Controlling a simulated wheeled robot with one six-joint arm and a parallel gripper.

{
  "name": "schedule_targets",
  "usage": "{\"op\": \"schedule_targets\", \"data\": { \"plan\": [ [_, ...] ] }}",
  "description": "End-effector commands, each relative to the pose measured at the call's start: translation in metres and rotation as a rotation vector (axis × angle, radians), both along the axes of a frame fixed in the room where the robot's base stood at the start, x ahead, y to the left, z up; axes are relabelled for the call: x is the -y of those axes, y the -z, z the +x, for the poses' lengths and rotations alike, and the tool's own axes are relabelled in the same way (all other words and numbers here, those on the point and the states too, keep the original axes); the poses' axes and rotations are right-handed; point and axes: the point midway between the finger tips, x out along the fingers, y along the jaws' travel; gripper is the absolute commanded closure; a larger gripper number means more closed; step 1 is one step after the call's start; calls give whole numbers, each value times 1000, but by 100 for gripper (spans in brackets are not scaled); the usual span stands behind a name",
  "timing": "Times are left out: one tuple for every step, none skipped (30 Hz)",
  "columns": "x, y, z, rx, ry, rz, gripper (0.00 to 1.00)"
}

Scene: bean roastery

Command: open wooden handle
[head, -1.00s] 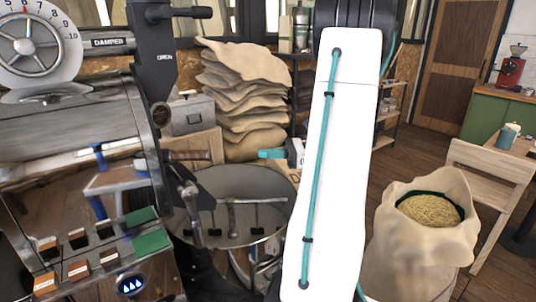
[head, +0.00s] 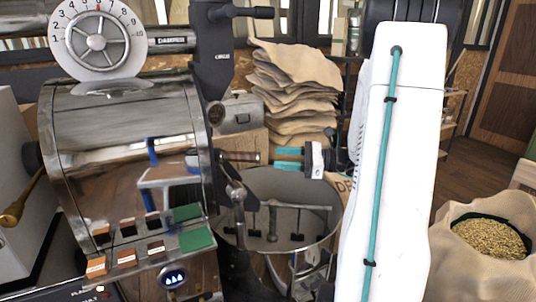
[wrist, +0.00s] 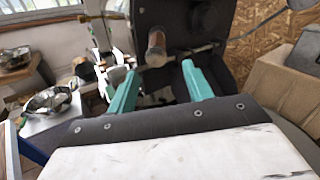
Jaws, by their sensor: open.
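The wooden handle (head: 239,156) is a short brown grip sticking out to the right from the roaster's dark front. My gripper (head: 277,158) has two teal fingers, open and empty, pointing left at the handle's end with a small gap between. In the wrist view my gripper (wrist: 158,72) has its fingers on either side of the line to the knob, which lies just beyond the tips. No contact shows.
The shiny roaster drum (head: 125,130) stands left of the handle. A round cooling tray (head: 325,215) lies below my gripper. Stacked burlap sacks (head: 290,85) stand behind, with a grey metal box (head: 238,114) beside them. An open bean sack (head: 485,265) is at right.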

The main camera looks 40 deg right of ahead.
Motion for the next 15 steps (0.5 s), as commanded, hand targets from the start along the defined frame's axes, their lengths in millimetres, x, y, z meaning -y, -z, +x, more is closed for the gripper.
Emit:
{"op": "schedule_targets", "data": {
  "plan": [
    [-19,0,11,16,-15,-20,49],
    [-25,0,15,24,-18,-30,49],
    [-32,0,19,34,-18,-42,49],
    [-36,0,21,38,-19,-49,49],
    [-38,0,23,42,-19,-53,49],
    [-40,0,25,47,-17,-59,49],
    [-42,0,27,48,-16,-60,49],
    [-43,0,28,49,-15,-61,49],
    [-45,0,31,50,-14,-61,49],
    [-46,1,34,49,-14,-61,49],
    [-48,1,37,48,-11,-61,49],
    [-52,1,41,48,-10,-61,49],
    [-55,1,45,48,-11,-61,49],
    [-58,1,49,49,-11,-61,49],
    [-62,1,54,49,-10,-61,49]
  ]
}}
